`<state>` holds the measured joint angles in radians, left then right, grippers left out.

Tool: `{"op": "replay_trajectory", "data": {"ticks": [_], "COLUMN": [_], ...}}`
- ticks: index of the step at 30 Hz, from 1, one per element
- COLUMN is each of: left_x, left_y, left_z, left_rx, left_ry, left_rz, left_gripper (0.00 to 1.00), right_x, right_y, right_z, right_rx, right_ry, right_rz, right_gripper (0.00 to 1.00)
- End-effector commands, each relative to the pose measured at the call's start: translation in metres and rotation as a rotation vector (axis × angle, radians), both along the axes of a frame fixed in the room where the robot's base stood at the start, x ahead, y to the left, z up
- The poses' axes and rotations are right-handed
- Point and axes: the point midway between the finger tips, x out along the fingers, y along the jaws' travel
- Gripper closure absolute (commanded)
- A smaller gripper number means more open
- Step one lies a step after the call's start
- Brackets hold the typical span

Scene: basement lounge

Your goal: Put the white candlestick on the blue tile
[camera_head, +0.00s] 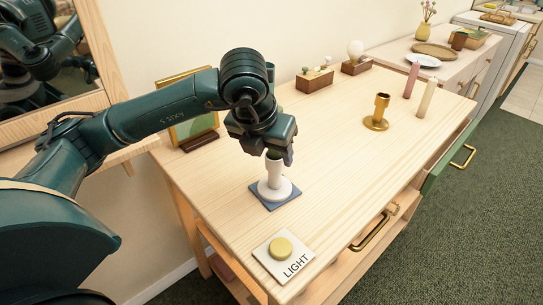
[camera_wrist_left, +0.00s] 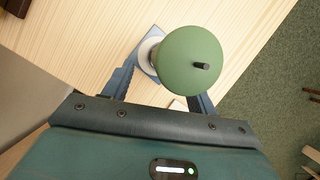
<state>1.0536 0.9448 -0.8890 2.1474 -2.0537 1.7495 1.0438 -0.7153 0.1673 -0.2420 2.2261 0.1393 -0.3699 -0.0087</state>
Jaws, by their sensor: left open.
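The white candlestick (camera_head: 274,188) stands upright on the blue tile (camera_head: 293,199), on the light wooden tabletop. In the left wrist view its pale base (camera_wrist_left: 147,52) shows partly behind a green candle (camera_wrist_left: 186,62) with a dark wick, seen from above. The tile shows there too (camera_wrist_left: 152,33). My left gripper (camera_head: 277,157) is over the candlestick in the head view. In the wrist view its open fingers (camera_wrist_left: 160,95) are spread, one toward each side of the candle. Whether they touch it is hard to tell. My right gripper is out of view.
A LIGHT button panel (camera_head: 283,254) lies near the front edge. A brass candlestick (camera_head: 378,114), a pink candle (camera_head: 411,80) and a cream candle (camera_head: 426,97) stand to the right. Wooden boxes (camera_head: 314,79) and a framed picture (camera_head: 194,118) are at the back. Middle tabletop is clear.

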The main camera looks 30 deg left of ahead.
Motion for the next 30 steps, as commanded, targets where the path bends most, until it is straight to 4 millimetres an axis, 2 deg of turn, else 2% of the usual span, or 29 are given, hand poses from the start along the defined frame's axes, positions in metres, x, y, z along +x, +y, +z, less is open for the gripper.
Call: {"op": "replay_trajectory", "data": {"ticks": [1,6,12,18,30], "left_x": [-0.003,-0.018,-0.030,-0.034,-0.034], "left_y": [0.000,-0.002,-0.002,-0.002,-0.002], "left_z": [0.013,0.047,0.075,0.084,0.083], "left_rx": [-0.001,-0.001,-0.001,0.000,0.000], "left_ry": [-0.007,-0.005,-0.003,-0.001,0.000], "left_rz": [-0.001,-0.002,0.000,-0.001,0.000], "left_gripper": [0.42,0.42,0.42,0.42,0.42], "right_x": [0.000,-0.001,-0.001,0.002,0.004], "right_y": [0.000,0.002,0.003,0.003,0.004], "right_z": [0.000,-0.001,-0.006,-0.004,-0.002], "right_rx": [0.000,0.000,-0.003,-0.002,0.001], "right_ry": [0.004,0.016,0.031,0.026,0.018], "right_rz": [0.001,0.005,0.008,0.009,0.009], "right_gripper": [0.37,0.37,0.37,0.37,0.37]}}
